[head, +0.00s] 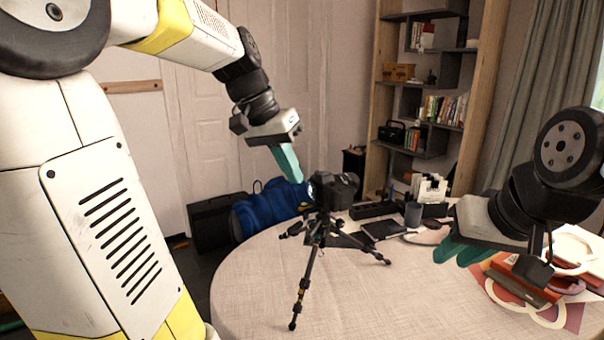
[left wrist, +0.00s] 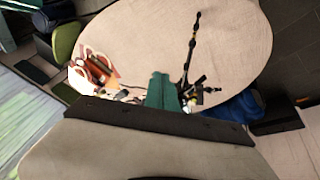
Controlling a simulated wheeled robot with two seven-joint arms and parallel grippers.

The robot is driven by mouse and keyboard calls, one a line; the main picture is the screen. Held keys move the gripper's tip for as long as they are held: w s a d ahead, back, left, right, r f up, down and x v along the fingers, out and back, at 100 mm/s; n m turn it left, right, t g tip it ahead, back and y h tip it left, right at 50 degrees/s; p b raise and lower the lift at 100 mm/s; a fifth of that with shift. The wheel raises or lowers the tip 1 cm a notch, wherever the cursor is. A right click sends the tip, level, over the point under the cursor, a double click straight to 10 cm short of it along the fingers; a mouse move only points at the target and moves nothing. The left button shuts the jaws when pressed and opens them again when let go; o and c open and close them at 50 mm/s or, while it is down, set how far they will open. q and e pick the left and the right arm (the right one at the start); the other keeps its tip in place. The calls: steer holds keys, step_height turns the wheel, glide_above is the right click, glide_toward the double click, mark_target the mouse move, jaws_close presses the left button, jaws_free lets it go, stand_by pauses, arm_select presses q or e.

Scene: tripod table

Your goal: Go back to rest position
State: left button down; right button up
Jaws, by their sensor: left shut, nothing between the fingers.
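A black camera (head: 338,190) sits on a small black tripod (head: 303,285) that stands upright on the round table (head: 400,300). The tripod also shows in the left wrist view (left wrist: 190,55), partly hidden behind the fingers. My left gripper (head: 288,163) is in the air just above and left of the camera in the head view. Its teal fingers are shut and empty, and they show together in the left wrist view (left wrist: 162,92). My right gripper (head: 460,251) hangs over the right of the table. Its fingers are close together, and I cannot tell whether they touch.
Red books and papers (head: 520,285) lie at the table's right, beneath my right gripper. A blue bag (head: 268,208) is on the floor behind. The table's front is clear.

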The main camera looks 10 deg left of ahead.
stand_by(0.3)
arm_select(q)
steer(key=s+f+n+t+y, duration=0.1)
steer(key=s+f, duration=0.2)
steer(key=s, duration=0.3)
steer(key=s+d+f+n+t, duration=0.1)
steer(key=s+f+n+t, duration=0.1)
steer(key=s, duration=0.5)
steer(key=shift+s+f+y, duration=0.15)
steer(key=shift+f+y, duration=0.25)
steer(key=shift+f, duration=0.25)
steer(key=shift+a, duration=0.15)
